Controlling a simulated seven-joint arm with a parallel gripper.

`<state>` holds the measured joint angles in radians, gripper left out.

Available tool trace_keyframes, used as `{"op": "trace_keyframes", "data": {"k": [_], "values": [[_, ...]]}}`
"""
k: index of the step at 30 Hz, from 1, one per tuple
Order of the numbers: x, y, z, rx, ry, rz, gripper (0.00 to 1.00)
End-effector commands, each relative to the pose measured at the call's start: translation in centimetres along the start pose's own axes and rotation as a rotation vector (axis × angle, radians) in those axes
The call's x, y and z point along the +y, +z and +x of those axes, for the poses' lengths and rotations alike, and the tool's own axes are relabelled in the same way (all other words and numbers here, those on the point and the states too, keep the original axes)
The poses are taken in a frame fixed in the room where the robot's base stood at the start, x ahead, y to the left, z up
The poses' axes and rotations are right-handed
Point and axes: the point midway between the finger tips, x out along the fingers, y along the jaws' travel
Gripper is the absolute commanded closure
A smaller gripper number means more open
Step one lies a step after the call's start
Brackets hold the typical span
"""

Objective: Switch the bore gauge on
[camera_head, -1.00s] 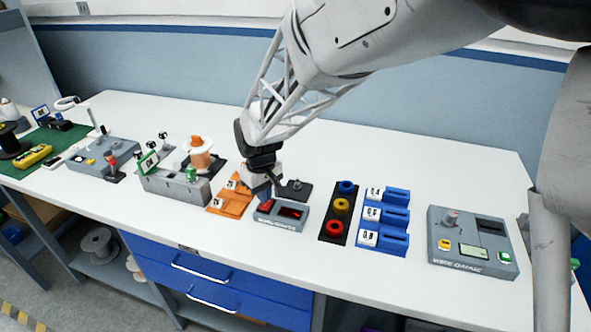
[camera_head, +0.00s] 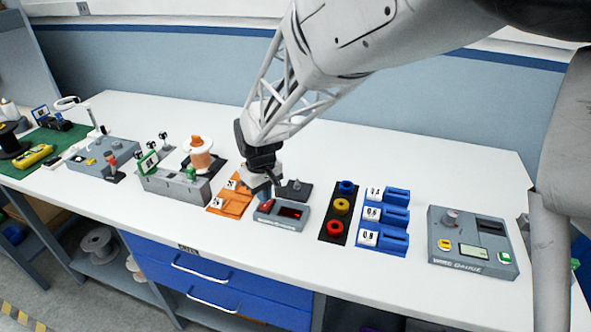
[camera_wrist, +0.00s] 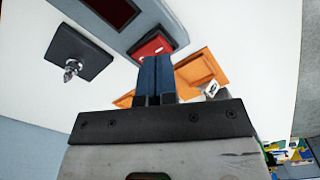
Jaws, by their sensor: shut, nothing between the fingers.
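The bore gauge (camera_head: 281,215) is a small grey box near the front edge of the bench, in the middle of the head view. It has a red rocker switch (camera_head: 267,204) on its left and a dark window (camera_head: 290,212) with a small red glow on its right. In the wrist view the red switch (camera_wrist: 152,47) lies just beyond the fingertips, and part of the dark red window (camera_wrist: 112,10) shows at the top. My gripper (camera_wrist: 157,60) is shut and empty, its blue fingers together. In the head view my gripper (camera_head: 265,192) is close above the switch; contact cannot be told.
An orange stand (camera_head: 231,199) is left of the gauge, and a dark plate with a metal post (camera_head: 294,190) is behind it. To the right are a black ring tray (camera_head: 324,228), blue numbered blocks (camera_head: 396,216) and a grey wire gauge (camera_head: 470,266). The bench behind is clear.

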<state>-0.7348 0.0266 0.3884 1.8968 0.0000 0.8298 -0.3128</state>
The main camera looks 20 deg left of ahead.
Motion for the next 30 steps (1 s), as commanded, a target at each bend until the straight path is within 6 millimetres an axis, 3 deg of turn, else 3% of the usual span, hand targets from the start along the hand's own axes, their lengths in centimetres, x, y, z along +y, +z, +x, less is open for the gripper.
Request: {"op": "trace_keyframes", "data": {"k": [30], "values": [[0.00, -0.01, 0.87, 0.000, 0.000, 0.000, 1.00]]}}
